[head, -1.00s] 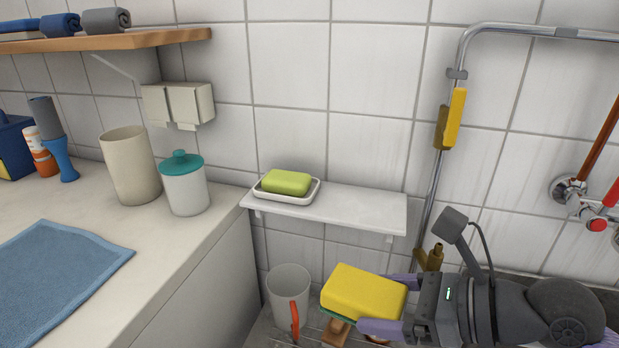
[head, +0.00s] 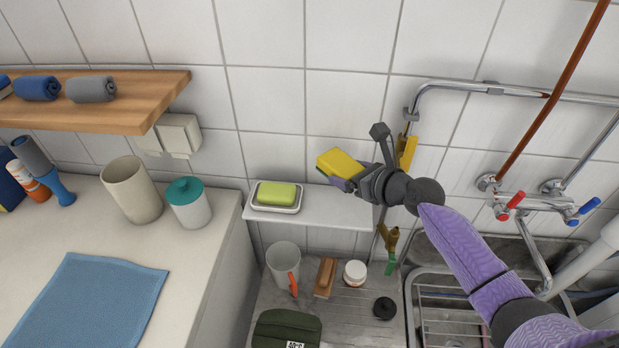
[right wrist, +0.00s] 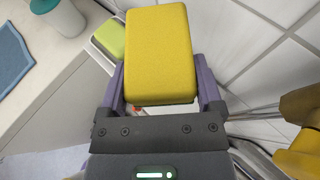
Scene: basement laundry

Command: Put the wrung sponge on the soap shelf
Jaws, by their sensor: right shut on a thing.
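The yellow sponge (head: 340,164) with a green underside is held in my right gripper (head: 350,180), which is shut on it. In the head view it appears over the right part of the white soap shelf (head: 335,206); its exact height above the shelf is hard to tell. In the right wrist view the sponge (right wrist: 160,52) sits between the two purple fingers and hides most of the shelf. A green soap bar (head: 277,194) lies in a white dish (head: 262,208) on the shelf's left end. My left gripper is not in view.
Below the shelf stand a mug (head: 283,262), a wooden brush (head: 326,275) and a white jar (head: 355,272). A teal-lidded jar (head: 188,205) stands on the left counter. The shelf's right part looks bare.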

